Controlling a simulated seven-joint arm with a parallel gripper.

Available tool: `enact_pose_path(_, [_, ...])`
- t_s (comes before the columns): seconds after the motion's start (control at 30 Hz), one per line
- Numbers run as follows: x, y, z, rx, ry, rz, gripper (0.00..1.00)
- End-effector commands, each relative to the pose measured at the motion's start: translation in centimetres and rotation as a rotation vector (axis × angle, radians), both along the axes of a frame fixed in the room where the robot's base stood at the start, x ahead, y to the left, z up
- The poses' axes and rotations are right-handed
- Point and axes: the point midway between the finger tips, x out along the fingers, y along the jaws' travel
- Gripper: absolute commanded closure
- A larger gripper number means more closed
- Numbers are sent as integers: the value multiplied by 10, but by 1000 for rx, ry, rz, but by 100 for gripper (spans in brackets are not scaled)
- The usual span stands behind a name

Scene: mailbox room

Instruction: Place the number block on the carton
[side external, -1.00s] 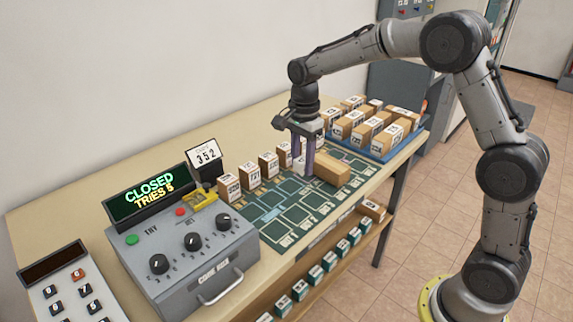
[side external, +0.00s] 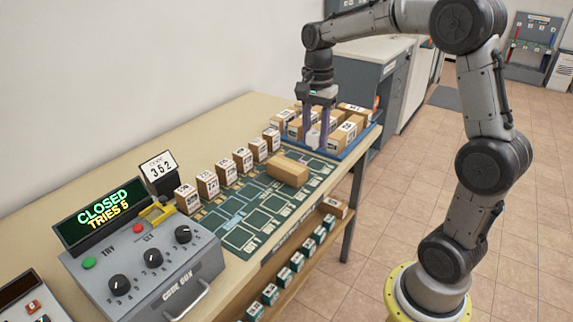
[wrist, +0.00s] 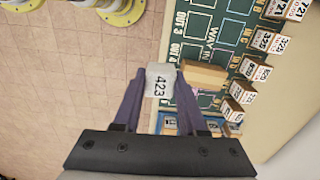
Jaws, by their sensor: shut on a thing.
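The number block is a small white block (side external: 313,138) marked 423, as read in the wrist view (wrist: 159,82). My gripper (side external: 317,135) is shut on it, with a purple finger (wrist: 126,103) on each side. It holds the block at the near edge of the blue tray, apart from the carton. The carton is a plain brown box (side external: 287,170) lying on the green mat, left of my gripper in the side view. In the wrist view the carton (wrist: 203,75) lies just right of the block. Its top looks bare.
The blue tray (side external: 358,137) with several labelled boxes lies below and behind my gripper. A row of small labelled boxes (side external: 225,172) stands along the mat's back edge. The grey code box (side external: 150,275), reading CLOSED, stands at front left. Green mat (side external: 245,215) is clear in front.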

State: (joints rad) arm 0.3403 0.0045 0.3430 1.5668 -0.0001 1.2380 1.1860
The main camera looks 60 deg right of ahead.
Motion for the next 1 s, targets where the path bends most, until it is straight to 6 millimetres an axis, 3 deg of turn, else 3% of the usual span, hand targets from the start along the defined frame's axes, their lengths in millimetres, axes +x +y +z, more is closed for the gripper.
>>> enact_pose_path(0.17, [2, -17, -1, -3, -8, -44, 100])
enact_pose_path(0.6, [85, -50, -46, -2, -6, -44, 100])
enact_pose_path(0.8, [109, -59, -76, -3, -8, -44, 100])
enact_pose_path(1.0, [118, -63, -88, -4, -10, -44, 100])
